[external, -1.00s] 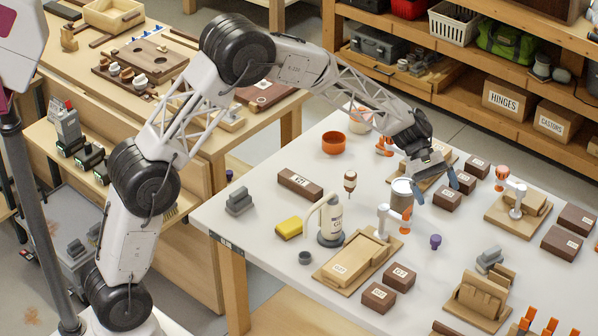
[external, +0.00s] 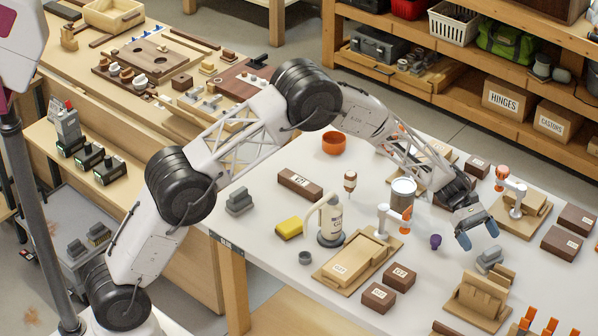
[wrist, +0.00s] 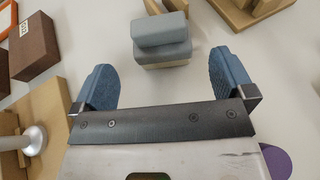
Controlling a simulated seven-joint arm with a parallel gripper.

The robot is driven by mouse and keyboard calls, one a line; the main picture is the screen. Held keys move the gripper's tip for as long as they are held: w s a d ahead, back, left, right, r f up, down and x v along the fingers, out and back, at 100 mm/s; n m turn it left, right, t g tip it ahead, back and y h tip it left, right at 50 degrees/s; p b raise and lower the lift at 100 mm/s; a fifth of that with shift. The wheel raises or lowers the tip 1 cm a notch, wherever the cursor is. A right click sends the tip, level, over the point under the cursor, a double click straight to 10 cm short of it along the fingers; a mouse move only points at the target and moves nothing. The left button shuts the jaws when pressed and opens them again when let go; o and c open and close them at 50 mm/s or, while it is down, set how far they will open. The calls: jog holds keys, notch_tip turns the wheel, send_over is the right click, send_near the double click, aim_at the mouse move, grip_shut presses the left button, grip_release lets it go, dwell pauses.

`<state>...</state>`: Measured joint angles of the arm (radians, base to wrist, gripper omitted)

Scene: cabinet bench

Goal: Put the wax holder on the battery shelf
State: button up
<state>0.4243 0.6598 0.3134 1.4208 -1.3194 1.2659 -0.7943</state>
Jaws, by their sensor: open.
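My gripper (external: 478,235) is open and empty, above the right part of the white table. A grey stepped block (external: 489,260) lies just below and in front of its fingers. In the wrist view the same grey block (wrist: 162,42) sits ahead of and between the open blue fingertips (wrist: 164,75), not visibly touched. I cannot tell from its look whether this block is the wax holder. The likely battery shelf (external: 112,190) is the wooden ledge at left, bearing several dark units with green lights. No label for it is readable.
A purple knob (external: 436,241) stands left of my gripper. A wooden slotted stand (external: 480,296) is in front, and a clamp on a board (external: 516,210) is behind right.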

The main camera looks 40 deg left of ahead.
aim_at(493, 259)
jog(key=shift+x, duration=1.25)
jog(key=shift+x, duration=2.6)
jog(key=shift+s+r, duration=0.1)
jog(key=c, duration=1.1)
jog(key=shift+o, duration=0.2)
jog(key=shift+r, duration=0.15)
